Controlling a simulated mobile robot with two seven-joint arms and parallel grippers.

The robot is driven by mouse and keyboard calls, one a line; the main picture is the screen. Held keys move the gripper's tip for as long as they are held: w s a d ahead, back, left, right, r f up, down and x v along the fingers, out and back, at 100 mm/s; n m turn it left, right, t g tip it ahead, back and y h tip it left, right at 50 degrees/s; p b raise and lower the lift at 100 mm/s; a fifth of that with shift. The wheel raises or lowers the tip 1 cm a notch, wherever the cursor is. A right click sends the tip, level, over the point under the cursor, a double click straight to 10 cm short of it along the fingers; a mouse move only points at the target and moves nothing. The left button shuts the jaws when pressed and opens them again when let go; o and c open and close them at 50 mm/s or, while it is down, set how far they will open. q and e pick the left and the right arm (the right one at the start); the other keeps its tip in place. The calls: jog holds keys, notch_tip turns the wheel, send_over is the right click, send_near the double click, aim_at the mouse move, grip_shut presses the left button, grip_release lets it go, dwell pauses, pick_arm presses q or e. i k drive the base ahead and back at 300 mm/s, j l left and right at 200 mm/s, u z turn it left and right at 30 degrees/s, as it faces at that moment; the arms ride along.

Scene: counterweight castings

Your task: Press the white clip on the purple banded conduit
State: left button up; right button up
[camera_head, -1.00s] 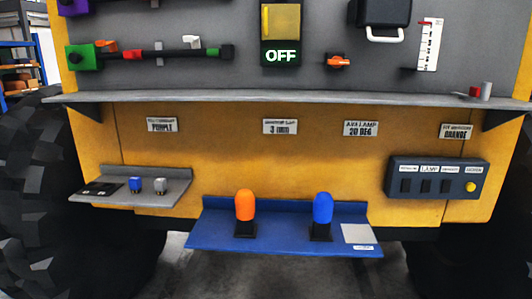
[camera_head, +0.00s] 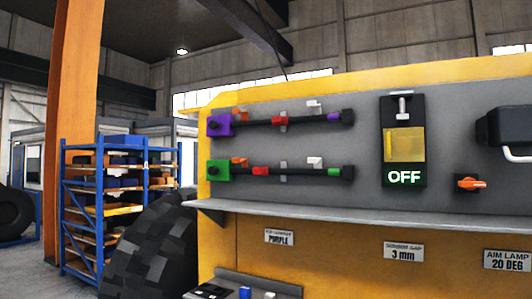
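The upper dark conduit (camera_head: 300,120) runs across the grey panel. It has a purple block (camera_head: 217,124) at its left end and a small purple band near its right end. A white clip (camera_head: 314,105) stands up at its right part, and an orange clip (camera_head: 239,114) is near its left end. A similar lower conduit (camera_head: 300,171) has a green block (camera_head: 217,170), a green band, an orange clip (camera_head: 239,161) and its own white clip (camera_head: 315,162). Neither gripper is in view.
A grey shelf (camera_head: 330,208) juts out below the conduits. A label (camera_head: 280,238) reading PURPLE is under it. An OFF switch box (camera_head: 404,140) and an orange knob (camera_head: 469,183) are to the right. A large tyre (camera_head: 150,245) and a blue rack (camera_head: 100,200) stand left.

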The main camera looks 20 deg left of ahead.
aim_at(314, 103)
jog(key=i+j, duration=0.15)
jog(key=j, duration=0.3)
jog(key=i+j+z, duration=0.1)
jog(key=j, duration=0.35)
jog(key=i+j, duration=0.1)
jog(key=j, duration=0.4)
jog(key=i+j, duration=0.15)
jog(key=j, duration=0.3)
jog(key=i+j+z, duration=0.1)
jog(key=j, duration=0.35)
